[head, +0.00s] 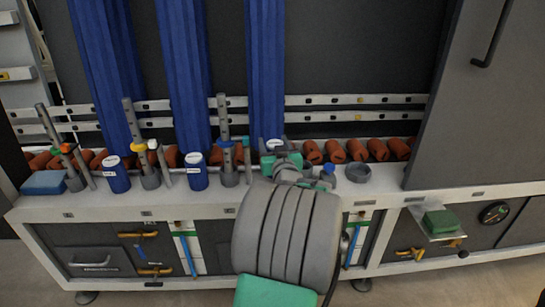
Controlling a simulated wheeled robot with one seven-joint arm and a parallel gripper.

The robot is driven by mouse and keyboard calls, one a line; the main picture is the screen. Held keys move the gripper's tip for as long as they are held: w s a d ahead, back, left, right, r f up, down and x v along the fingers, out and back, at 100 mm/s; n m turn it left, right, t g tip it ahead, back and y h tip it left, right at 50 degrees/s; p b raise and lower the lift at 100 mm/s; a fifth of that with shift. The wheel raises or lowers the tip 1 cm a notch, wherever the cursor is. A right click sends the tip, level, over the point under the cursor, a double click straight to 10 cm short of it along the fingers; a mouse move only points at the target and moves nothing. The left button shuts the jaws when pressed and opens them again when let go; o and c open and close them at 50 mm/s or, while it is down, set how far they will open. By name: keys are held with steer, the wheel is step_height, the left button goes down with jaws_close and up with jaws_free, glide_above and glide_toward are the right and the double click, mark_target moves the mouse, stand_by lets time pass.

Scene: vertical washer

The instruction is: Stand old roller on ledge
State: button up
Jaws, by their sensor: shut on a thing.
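My gripper (284,160) is over the ledge (420,196), in front of the row of spindles, and is shut. At its jaws is a blue roller with a white top (275,144), mostly hidden behind the fingers. Its lower end is hidden, so I cannot tell whether it touches the ledge. Two similar blue rollers with white labelled tops stand upright on the ledge, one at the left (117,176) and one nearer the middle (197,172). I cannot read which is old.
Grey upright spindles (228,165) stand between the rollers. A blue block (44,182) lies at the far left of the ledge. A grey ring-shaped cup (357,172) sits right of my gripper. Orange cylinders (335,151) line the back, below blue hanging strips (185,70).

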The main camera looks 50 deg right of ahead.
step_height(320, 180, down, 3)
steer(key=shift+w+f+b, duration=0.1)
steer(key=shift+f+b, duration=0.05)
steer(key=shift+b, duration=0.3)
steer(key=shift+f, duration=0.2)
steer(key=o, duration=1.6)
steer(key=shift+c, duration=0.2)
steer(key=shift+r, duration=0.15)
